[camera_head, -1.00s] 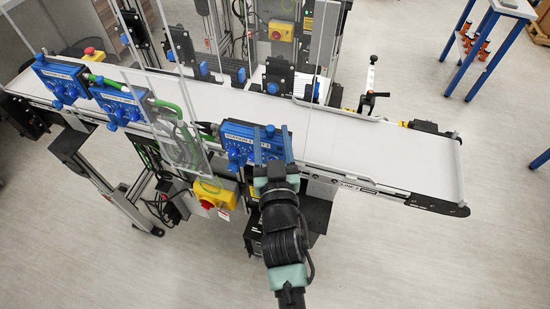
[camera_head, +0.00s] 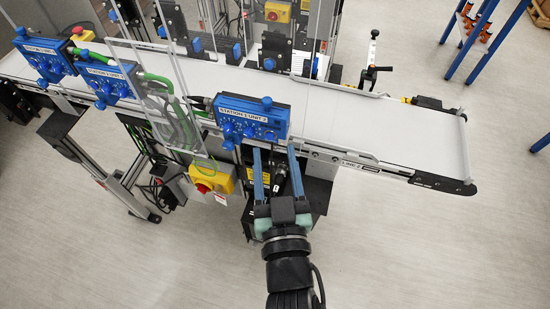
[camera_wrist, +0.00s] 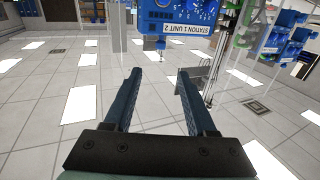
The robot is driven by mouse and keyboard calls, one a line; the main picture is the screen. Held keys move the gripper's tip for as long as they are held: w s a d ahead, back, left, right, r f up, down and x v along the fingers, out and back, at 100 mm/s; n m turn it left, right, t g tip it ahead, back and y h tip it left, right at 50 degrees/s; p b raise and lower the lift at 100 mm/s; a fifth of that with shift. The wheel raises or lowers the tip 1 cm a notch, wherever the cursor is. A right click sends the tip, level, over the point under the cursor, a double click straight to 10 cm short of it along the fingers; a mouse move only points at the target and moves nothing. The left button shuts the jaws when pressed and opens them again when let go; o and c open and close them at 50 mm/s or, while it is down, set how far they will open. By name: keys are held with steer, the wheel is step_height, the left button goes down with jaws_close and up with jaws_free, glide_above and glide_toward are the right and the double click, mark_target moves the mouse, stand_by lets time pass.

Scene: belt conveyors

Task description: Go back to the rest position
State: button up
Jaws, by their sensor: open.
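My gripper (camera_head: 274,172) is open and empty, with its two blue fingers apart. In the head view it is just in front of the near edge of the conveyor, below the blue box labelled "STATION 1 UNIT 2" (camera_head: 251,119). The same blue box shows in the wrist view (camera_wrist: 178,14) at the top, beyond the fingertips. The gripper (camera_wrist: 156,72) stands clear of it there, with floor visible between the fingers. Nothing is between the fingers.
The white conveyor belt (camera_head: 395,130) runs across and looks empty. Two more blue boxes (camera_head: 108,80) stand on its near side at left. A yellow box with a red button (camera_head: 211,178) hangs left of my gripper. Floor (camera_head: 430,250) is free at right.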

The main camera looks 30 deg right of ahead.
stand_by(0.3)
steer(key=w+a+r+n+t+y, duration=0.1)
steer(key=w+a+r+t, duration=0.2)
steer(key=r, duration=0.8)
steer(key=w+a+r+t, duration=0.2)
steer(key=w+r, duration=0.2)
steer(key=r, duration=0.8)
steer(key=s+a+r+n+t+y, duration=0.1)
steer(key=s+a+r+t+y, duration=0.1)
steer(key=r, duration=0.6)
steer(key=s+a+r+n+t+y, duration=0.1)
steer(key=s+a+r+t+y, duration=0.1)
steer(key=a+r, duration=0.2)
steer(key=s+a+r+n+t+y, duration=0.1)
steer(key=s+a+r, duration=0.1)
steer(key=r, duration=0.9)
steer(key=shift+s+a+r+n+t+y, duration=0.3)
steer(key=shift+s+a+t+y, duration=0.1)
steer(key=shift+a, duration=0.4)
